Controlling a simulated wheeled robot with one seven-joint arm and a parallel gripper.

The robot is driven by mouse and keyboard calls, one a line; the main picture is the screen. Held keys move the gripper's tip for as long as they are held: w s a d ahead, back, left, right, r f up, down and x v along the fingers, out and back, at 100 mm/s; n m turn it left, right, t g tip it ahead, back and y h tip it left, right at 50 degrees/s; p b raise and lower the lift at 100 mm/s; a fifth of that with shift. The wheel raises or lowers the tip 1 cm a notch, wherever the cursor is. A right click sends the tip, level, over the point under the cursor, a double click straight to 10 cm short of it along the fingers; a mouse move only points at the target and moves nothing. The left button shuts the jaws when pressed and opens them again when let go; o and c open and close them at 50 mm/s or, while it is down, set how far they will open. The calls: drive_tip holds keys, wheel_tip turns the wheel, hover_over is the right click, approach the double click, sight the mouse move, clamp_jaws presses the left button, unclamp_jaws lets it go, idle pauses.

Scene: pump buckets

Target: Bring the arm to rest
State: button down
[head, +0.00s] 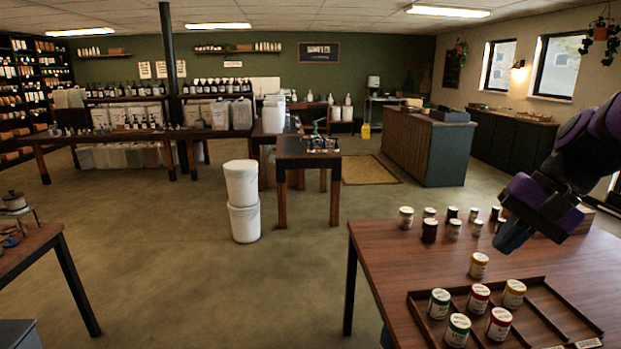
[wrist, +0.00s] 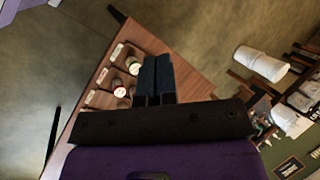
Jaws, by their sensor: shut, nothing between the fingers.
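My gripper (head: 513,236) hangs over the right part of the brown table (head: 388,256) in the head view, at the end of my purple arm. In the wrist view its two dark fingers (wrist: 158,75) lie side by side, shut, with nothing between them. In the head view the fingers are near several small jars at the table's back; whether they touch any jar I cannot tell.
A wooden tray (head: 547,325) on the table holds several lidded jars, with one jar (head: 478,265) just behind it. More jars, such as a dark one (head: 429,231), stand along the back. Stacked white buckets (head: 243,200) stand on the open floor.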

drive_tip(key=s+r+n+t+h, duration=0.4)
drive_tip(key=s+r+n+h, duration=0.1)
drive_tip(key=s, duration=0.6)
drive_tip(key=shift+s+r+n, duration=0.4)
drive_tip(key=shift+r+n, duration=0.05)
drive_tip(key=shift+n, duration=0.05)
